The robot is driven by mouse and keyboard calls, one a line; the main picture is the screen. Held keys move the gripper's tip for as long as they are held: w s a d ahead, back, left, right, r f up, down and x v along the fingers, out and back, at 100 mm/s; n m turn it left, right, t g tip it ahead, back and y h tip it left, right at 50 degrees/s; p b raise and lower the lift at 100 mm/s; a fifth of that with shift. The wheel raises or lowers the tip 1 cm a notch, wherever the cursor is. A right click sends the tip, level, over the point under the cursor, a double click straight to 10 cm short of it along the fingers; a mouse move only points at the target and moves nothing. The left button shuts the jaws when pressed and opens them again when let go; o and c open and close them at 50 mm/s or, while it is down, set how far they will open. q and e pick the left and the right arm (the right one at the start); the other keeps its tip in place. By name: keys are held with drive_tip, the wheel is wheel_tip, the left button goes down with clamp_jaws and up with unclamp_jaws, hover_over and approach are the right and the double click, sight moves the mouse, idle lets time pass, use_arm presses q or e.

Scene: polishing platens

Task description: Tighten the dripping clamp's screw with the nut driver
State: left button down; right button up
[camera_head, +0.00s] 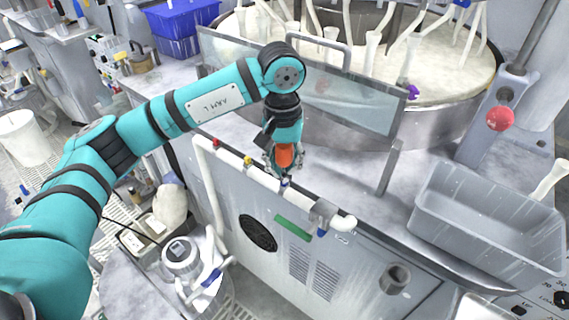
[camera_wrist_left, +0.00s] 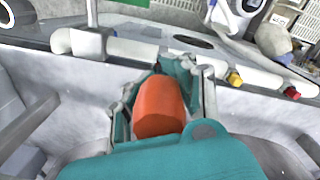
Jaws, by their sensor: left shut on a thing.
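My left gripper (camera_head: 284,163) points down over the white pipe on the machine's front edge. It is shut on the orange handle of the nut driver (camera_head: 285,156). In the wrist view the left gripper (camera_wrist_left: 157,82) has its teal fingers on both sides of the orange handle (camera_wrist_left: 160,108). The driver's shaft is mostly hidden; its lower end is close to the blue fitting (camera_head: 285,182) on the white pipe (camera_head: 265,178). I cannot tell whether they touch. Red (camera_head: 215,142) and yellow (camera_head: 247,160) fittings sit further left. No drip is clearly visible. My right gripper is not in view.
A clear splash panel (camera_head: 345,98) stands behind the gripper, before the round platen (camera_head: 450,75). A grey bin (camera_head: 490,222) sits at the right and a blue crate (camera_head: 180,22) at the back. A grey bracket (camera_head: 323,212) holds the pipe's right end. A red knob (camera_head: 500,118) stands at right.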

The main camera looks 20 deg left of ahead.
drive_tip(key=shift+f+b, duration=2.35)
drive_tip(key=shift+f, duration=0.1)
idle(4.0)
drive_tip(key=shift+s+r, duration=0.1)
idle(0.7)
